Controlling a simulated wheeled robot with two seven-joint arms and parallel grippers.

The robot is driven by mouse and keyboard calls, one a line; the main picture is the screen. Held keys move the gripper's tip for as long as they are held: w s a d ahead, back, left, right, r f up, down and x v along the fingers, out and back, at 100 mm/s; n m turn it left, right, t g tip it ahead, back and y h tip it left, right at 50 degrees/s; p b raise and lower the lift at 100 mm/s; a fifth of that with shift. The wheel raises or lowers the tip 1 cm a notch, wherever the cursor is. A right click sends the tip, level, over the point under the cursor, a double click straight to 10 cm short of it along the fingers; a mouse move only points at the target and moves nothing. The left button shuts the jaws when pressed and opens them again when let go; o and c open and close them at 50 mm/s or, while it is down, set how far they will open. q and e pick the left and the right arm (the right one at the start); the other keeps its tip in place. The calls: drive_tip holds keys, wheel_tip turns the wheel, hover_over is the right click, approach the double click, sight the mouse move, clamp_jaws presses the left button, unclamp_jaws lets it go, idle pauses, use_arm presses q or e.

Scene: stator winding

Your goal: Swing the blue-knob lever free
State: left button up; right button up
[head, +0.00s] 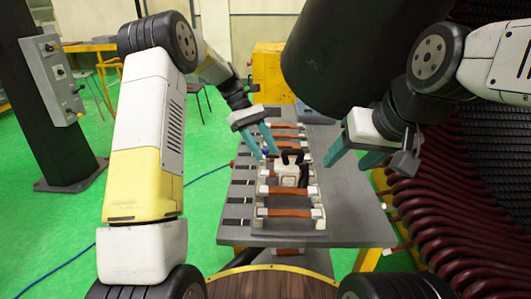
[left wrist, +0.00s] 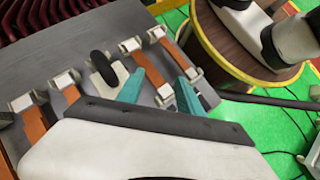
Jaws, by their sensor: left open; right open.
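A row of clamps with brown straps and white end blocks (head: 263,212) runs along the grey table. Among them is a white block (head: 287,174) with a black curved handle (head: 292,155); in the left wrist view a black rounded handle (left wrist: 103,67) stands by a white block. A small dark blue spot (head: 264,152), perhaps the blue knob, shows by my left fingertips; its lever cannot be made out. My left gripper (head: 267,155) is open, with teal fingers pointing down over the row's left side. My right gripper (head: 345,164) is open and empty above the table's right side.
The grey table (head: 350,218) is bare right of the row. A small red knob (head: 232,164) sticks out at its left edge. Dark red coils (head: 450,200) stand at the right. A large black cylinder (head: 345,60) hangs over the back.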

use_arm(q)
drive_tip(key=s, duration=0.7)
drive_tip(key=shift+s+d+r, duration=0.25)
drive_tip(key=shift+r, duration=0.1)
drive_tip(key=s+a+r+m+t+y, duration=0.2)
drive_tip(key=s+a+r+m+t, duration=0.2)
drive_tip(key=s, duration=0.4)
drive_tip(key=s+a+r+m+t+y, duration=0.2)
drive_tip(key=s+a+r+m+t, duration=0.3)
drive_tip(key=s+a+r+t, duration=0.2)
drive_tip(key=shift+s+a+t, duration=0.3)
drive_tip(key=shift+s+t, duration=0.15)
drive_tip(key=shift+t, duration=0.35)
